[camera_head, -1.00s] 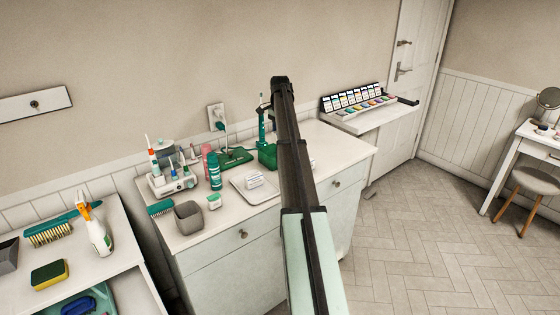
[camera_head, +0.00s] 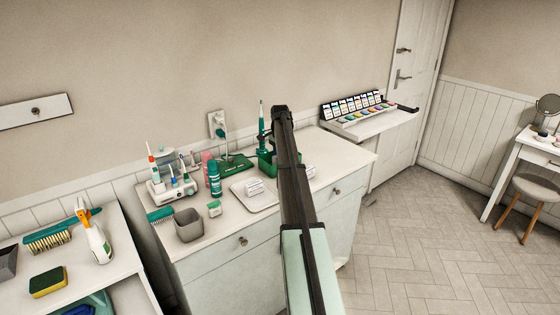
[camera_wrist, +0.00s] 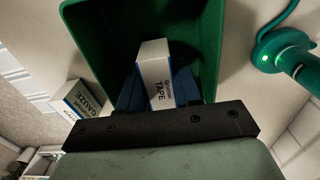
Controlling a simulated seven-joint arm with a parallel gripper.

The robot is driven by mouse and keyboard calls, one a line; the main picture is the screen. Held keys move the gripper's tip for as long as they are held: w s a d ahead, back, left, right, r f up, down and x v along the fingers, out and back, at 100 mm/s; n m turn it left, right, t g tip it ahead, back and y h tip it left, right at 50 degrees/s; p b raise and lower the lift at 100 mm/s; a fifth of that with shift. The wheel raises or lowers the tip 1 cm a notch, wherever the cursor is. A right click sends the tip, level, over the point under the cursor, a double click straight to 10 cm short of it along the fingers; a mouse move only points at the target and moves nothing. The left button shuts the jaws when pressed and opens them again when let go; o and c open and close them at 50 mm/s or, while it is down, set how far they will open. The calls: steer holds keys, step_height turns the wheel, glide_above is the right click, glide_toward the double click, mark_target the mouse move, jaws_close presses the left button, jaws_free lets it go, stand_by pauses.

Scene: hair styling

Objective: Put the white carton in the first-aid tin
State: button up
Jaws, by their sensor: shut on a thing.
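The white carton, marked TAPE, (camera_wrist: 155,68) is gripped between the blue fingers of my gripper (camera_wrist: 158,82) in the wrist view. The green first-aid tin (camera_wrist: 205,35) is open behind and around it, and the carton shows against its inside. I cannot tell whether the carton touches the tin's floor. In the head view the tin (camera_head: 265,163) is on the white counter, partly behind my arm. The held carton and the fingertips are hidden by my arm there.
A second white carton marked GAUZE (camera_wrist: 82,100) lies outside the tin. A white tray (camera_head: 237,193) with a small white box (camera_head: 255,187) is left of my arm. A teal upright device (camera_wrist: 300,62) stands close beside the tin. A teal spray can (camera_head: 214,180) is farther left.

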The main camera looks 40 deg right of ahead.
steer(key=shift+f, duration=0.45)
steer(key=o, duration=1)
steer(key=shift+f, duration=0.15)
step_height(320, 180, up, 12)
steer(key=shift+r, duration=0.15)
